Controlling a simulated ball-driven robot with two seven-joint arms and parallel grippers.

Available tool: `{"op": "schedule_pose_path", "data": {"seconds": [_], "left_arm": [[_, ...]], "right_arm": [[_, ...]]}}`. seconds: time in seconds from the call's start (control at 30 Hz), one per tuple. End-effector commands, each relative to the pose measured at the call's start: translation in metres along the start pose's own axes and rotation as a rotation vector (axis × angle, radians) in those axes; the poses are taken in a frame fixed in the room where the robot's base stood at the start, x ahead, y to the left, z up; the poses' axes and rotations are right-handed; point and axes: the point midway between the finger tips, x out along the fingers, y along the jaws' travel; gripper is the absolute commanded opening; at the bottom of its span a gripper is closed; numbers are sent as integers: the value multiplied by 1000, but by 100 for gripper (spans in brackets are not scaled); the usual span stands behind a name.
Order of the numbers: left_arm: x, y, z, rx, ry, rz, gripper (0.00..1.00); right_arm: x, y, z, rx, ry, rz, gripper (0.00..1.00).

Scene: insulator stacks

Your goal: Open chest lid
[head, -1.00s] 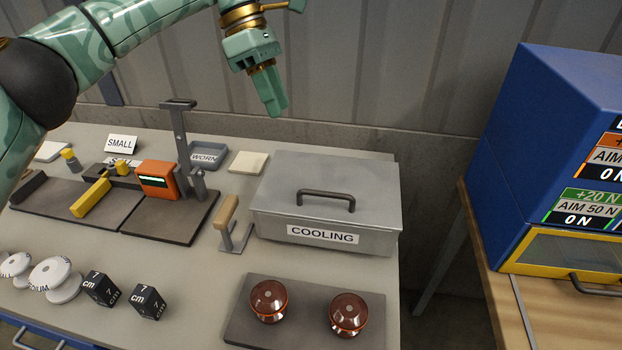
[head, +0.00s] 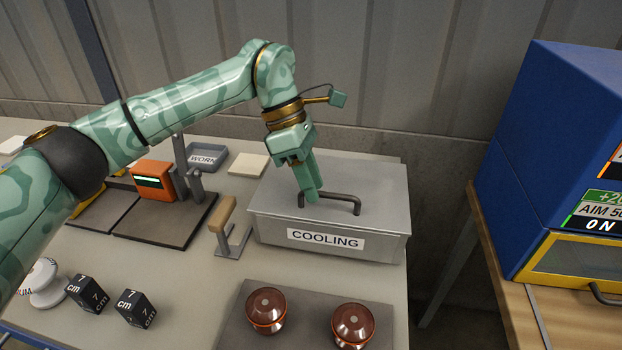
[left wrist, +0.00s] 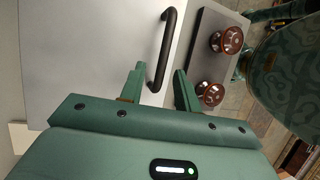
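The chest is a grey metal box labelled COOLING (head: 326,239). Its lid (head: 375,190) is shut, with a dark bar handle (head: 345,199) on top. My left gripper (head: 311,194) points down at the left part of the handle. In the left wrist view its two fingers (left wrist: 159,80) are apart, one on each side of the handle (left wrist: 164,45), with gaps between the fingers and the bar. The fingertips partly hide the handle's left end in the head view. My right gripper is in neither view.
Two brown insulators (head: 266,309) stand on a dark plate in front of the chest. A wooden-handled stand (head: 224,214) and an orange device (head: 153,181) are to its left. A blue cabinet (head: 570,150) stands on a wooden table at right, across a gap.

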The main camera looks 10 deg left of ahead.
Motion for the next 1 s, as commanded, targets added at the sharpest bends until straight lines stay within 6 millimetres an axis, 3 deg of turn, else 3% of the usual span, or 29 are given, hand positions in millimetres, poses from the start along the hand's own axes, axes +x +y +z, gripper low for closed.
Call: {"op": "schedule_pose_path", "data": {"seconds": [0.13,0.27,0.63,1.0], "left_arm": [[0,0,0,1,0,0,32],[0,0,0,1,0,0,0],[-8,1,3,2,-1,2,0],[-46,15,19,1,0,12,0]], "right_arm": [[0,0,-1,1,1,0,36],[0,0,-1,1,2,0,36],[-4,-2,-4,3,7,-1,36],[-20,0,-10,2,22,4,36]]}}
